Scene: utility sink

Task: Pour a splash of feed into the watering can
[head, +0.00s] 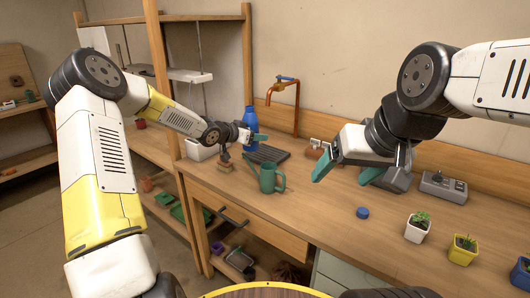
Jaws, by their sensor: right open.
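The teal watering can (267,179) stands upright on the wooden bench, near its front edge. A blue bottle (250,116), likely the feed, is upright behind it. My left gripper (257,137) is at the bottle, with a teal finger across its front. It appears shut on the bottle; the far finger is hidden. I cannot tell whether the bottle touches the bench. My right gripper (346,174) is open and empty above the bench, right of the can, its teal fingers apart. A blue cap (362,213) lies on the bench below it.
A copper tap (284,88) rises at the back wall beside a dark ribbed tray (267,154). A grey box with knobs (443,187) stands at the right. Small potted plants (418,227) line the front right. The bench around the cap is clear.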

